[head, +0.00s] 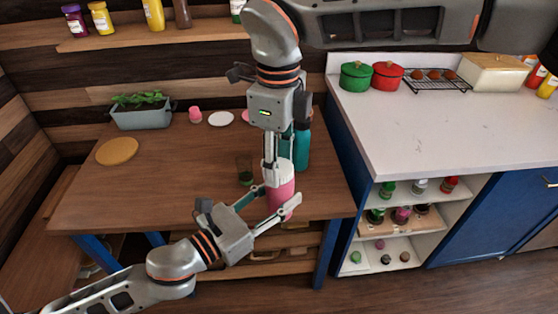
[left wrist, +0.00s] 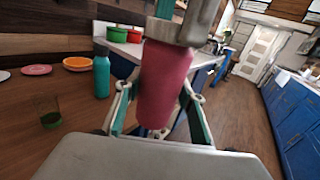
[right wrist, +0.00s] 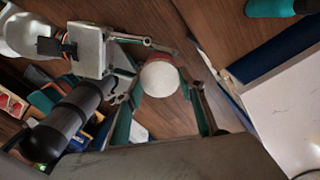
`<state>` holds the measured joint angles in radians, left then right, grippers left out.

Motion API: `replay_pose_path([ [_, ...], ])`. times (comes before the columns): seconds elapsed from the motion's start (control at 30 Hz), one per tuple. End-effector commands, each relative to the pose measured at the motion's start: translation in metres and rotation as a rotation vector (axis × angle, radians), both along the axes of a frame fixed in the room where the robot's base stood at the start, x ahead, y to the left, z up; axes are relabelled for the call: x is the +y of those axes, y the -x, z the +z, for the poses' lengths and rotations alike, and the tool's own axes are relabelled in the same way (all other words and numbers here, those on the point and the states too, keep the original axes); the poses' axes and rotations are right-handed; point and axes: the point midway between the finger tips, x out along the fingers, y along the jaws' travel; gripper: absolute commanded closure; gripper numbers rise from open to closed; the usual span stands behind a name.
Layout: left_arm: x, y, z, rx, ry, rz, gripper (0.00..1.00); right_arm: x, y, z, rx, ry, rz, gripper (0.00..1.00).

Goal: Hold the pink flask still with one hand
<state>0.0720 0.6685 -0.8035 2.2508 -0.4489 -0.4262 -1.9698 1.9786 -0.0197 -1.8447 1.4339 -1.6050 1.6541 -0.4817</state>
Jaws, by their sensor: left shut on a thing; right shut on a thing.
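The pink flask (head: 282,196) stands upright at the front right part of the wooden table (head: 190,190); I cannot tell whether its base touches the table. My left gripper (head: 272,204) is shut on its pink body, and the left wrist view shows the body (left wrist: 165,88) between the fingers. My right gripper (head: 279,172) comes down from above and is shut on the flask's pale lid (right wrist: 159,79). The right wrist view shows the lid's round top between the fingers. The fingers hide part of the flask.
A teal bottle (head: 302,150) stands close behind the flask, and a dark green glass (head: 244,172) to its left. A planter (head: 142,116) and plates are at the back. A white counter (head: 425,115) lies to the right. The table's left middle is clear.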

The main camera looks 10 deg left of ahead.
Motion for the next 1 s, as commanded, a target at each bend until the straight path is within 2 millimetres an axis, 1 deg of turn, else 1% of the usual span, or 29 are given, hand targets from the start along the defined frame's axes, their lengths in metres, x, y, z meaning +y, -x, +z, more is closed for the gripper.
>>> replay_pose_path([
  [0.03,-0.002,0.002,0.001,-0.002,0.003,-0.006,1.00,0.002,0.000,0.001,-0.002,-0.006,0.004,0.87],
  [0.27,-0.002,0.001,0.001,-0.001,0.002,-0.005,1.00,0.002,0.000,0.002,-0.002,-0.005,0.003,0.87],
  [1.0,0.000,0.000,0.000,0.000,-0.001,0.000,1.00,0.001,0.000,0.023,0.000,-0.002,-0.001,0.87],
])
